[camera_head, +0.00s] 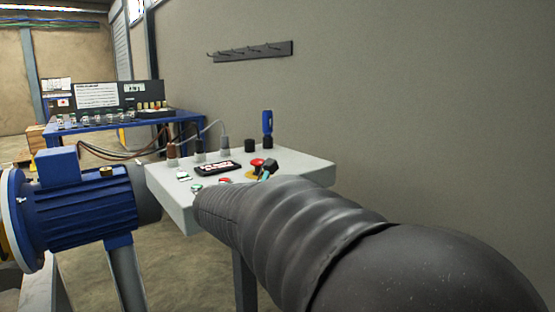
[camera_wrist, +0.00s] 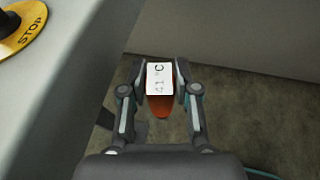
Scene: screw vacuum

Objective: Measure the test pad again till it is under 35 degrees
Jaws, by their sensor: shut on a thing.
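My gripper (camera_wrist: 160,80) is shut on a small thermometer (camera_wrist: 161,106) with an orange body and a white display. The display faces the wrist camera turned sideways and seems to read 41 °C, though the first digit is not sharp. The held thermometer is beside the edge of a grey panel, over the floor. In the head view my arm hides most of the gripper and the thermometer. I cannot pick out the test pad in either view.
A pale control table (camera_head: 313,165) carries a red emergency stop (camera_head: 257,162), a dark display (camera_head: 218,168), several plugs and a blue-handled tool (camera_head: 267,122). A blue motor (camera_head: 85,212) stands left. A blue bench (camera_head: 130,121) is behind. The yellow STOP disc (camera_wrist: 22,27) is close to the gripper.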

